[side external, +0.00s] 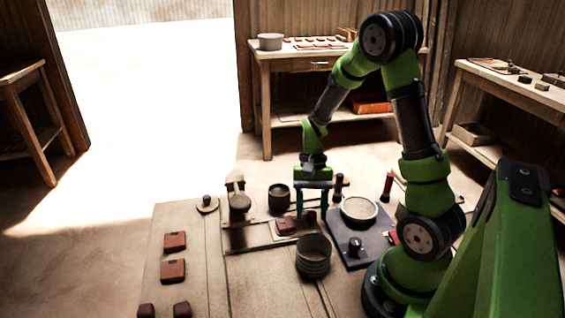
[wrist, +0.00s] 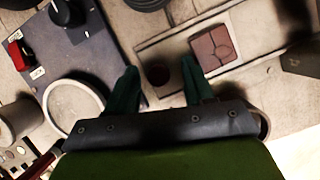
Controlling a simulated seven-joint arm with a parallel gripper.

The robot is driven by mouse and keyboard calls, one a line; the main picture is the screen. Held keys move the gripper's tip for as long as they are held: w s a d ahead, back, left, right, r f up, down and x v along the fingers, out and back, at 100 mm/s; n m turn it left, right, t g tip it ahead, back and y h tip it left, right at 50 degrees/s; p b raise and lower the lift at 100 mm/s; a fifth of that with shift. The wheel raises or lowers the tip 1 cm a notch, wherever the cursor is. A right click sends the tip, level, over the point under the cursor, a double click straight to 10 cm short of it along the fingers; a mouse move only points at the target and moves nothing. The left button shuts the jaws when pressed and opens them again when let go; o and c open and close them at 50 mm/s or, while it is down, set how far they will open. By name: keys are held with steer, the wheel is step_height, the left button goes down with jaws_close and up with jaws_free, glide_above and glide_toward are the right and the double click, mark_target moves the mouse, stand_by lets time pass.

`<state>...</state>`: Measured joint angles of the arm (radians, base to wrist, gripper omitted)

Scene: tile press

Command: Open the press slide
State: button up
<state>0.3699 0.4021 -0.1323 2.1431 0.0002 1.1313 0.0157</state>
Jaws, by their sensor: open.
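The press slide (wrist: 180,38) is a pale flat strip or tray on the bench, seen in the wrist view, with a reddish-brown tile (wrist: 213,48) marked by crossing grooves on it. A small round dark-brown knob (wrist: 158,75) stands at the slide's near end. My gripper (wrist: 158,68) is open, and its two dark green fingers lie on either side of the knob in this view; I cannot tell whether they touch it. In the side view my gripper (side external: 311,214) points down just right of the tile (side external: 287,225). The knob is partly hidden there.
A dark control panel (side external: 350,250) with a black dial and pale round dish (side external: 359,210) stands right of the gripper. A ribbed round pot (side external: 313,256) is in front, and a dark cup (side external: 279,197) behind. Loose red-brown tiles (side external: 174,270) lie at left.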

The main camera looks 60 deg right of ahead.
steer(key=v, duration=1.6)
steer(key=shift+d+r, duration=0.2)
steer(key=shift+r, duration=0.15)
steer(key=shift+w+d, duration=0.1)
steer(key=s+a+r+n+t, duration=0.1)
steer(key=s+a+n+t, duration=0.1)
steer(key=a, duration=0.4)
steer(key=s+a+r+n+t+h, duration=0.1)
steer(key=s+a+r+n+t, duration=0.1)
steer(key=a, duration=0.4)
steer(key=s+a+r+n+t, duration=0.2)
steer(key=a+n+t, duration=0.2)
steer(key=a+t, duration=0.1)
steer(key=shift+a+r+h, duration=0.2)
steer(key=shift+a+h, duration=0.2)
steer(key=shift+a, duration=0.35)
